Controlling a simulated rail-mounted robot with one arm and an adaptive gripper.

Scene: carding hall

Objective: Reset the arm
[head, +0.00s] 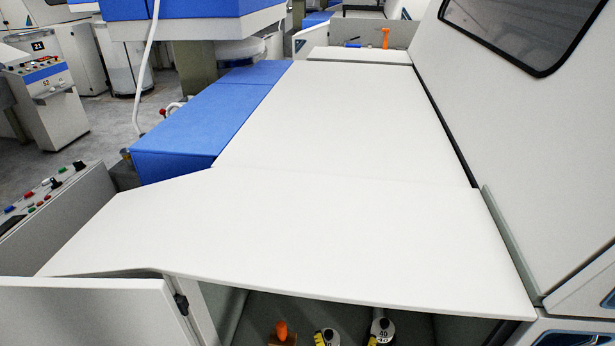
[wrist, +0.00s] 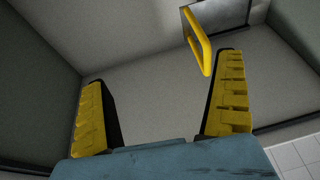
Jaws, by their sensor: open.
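My gripper (wrist: 162,72) shows in the wrist view with its two yellow-padded fingers spread wide apart. Nothing is between the fingers. A yellow loop-shaped handle (wrist: 197,42) hangs just beyond the right fingertip, beside a grey metallic plate (wrist: 222,17). I cannot tell whether the handle touches the fingertip. Grey walls surround the gripper, like the inside of a box or compartment.
A long white machine top (head: 330,215) fills the middle of the head view. Below its front edge, an open compartment holds an orange-handled item (head: 282,331) and round items, one marked 40 (head: 382,331). An open white door (head: 90,310) stands at left. Blue covers (head: 190,135) lie left.

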